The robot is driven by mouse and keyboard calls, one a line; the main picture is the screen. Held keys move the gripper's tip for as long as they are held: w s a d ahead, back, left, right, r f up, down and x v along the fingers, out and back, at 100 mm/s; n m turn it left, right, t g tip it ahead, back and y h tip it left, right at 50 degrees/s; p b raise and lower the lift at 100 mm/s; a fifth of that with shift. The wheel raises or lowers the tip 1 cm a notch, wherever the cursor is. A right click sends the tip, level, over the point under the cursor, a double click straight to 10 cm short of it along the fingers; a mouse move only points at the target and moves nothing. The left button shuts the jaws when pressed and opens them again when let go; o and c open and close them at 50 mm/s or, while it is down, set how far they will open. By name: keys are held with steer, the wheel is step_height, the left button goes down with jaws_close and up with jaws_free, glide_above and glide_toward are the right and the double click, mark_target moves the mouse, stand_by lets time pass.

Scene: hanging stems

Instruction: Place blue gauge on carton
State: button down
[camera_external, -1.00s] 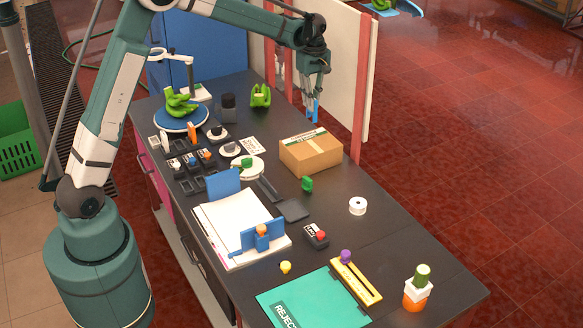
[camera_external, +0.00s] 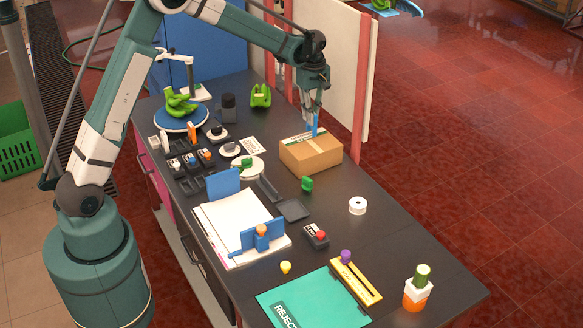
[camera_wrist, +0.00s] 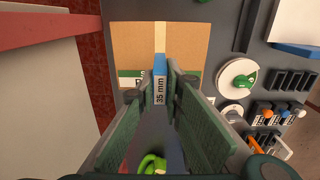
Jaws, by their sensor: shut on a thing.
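The blue gauge (camera_external: 314,125) is a narrow upright piece in my gripper (camera_external: 313,114). In the wrist view the gauge (camera_wrist: 160,82) shows a "35 mm" label between the two fingers of my gripper (camera_wrist: 162,95), which are shut on it. The carton (camera_external: 311,153) is a brown cardboard box with a tape strip and a green-and-white label on top. The gauge is over the far part of the carton's top; I cannot tell whether its lower end touches. In the wrist view the carton (camera_wrist: 130,45) lies beyond the gauge, with its label partly hidden by the fingers.
A white panel with red posts (camera_external: 359,80) stands just behind and right of the carton. A green pepper-like item (camera_external: 307,184) and a white tape roll (camera_external: 358,206) lie in front. A round white dish (camera_external: 247,167) is to the left. The table right of the carton is narrow.

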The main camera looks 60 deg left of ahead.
steer(key=shift+f, duration=0.1)
steer(key=shift+f, duration=1.85)
steer(key=shift+f, duration=0.2)
steer(key=c, duration=2.5)
jaws_free()
steer(key=shift+o, duration=0.2)
steer(key=shift+r, duration=0.1)
steer(key=shift+r, duration=0.1)
step_height(320, 180, up, 12)
steer(key=shift+r, duration=0.1)
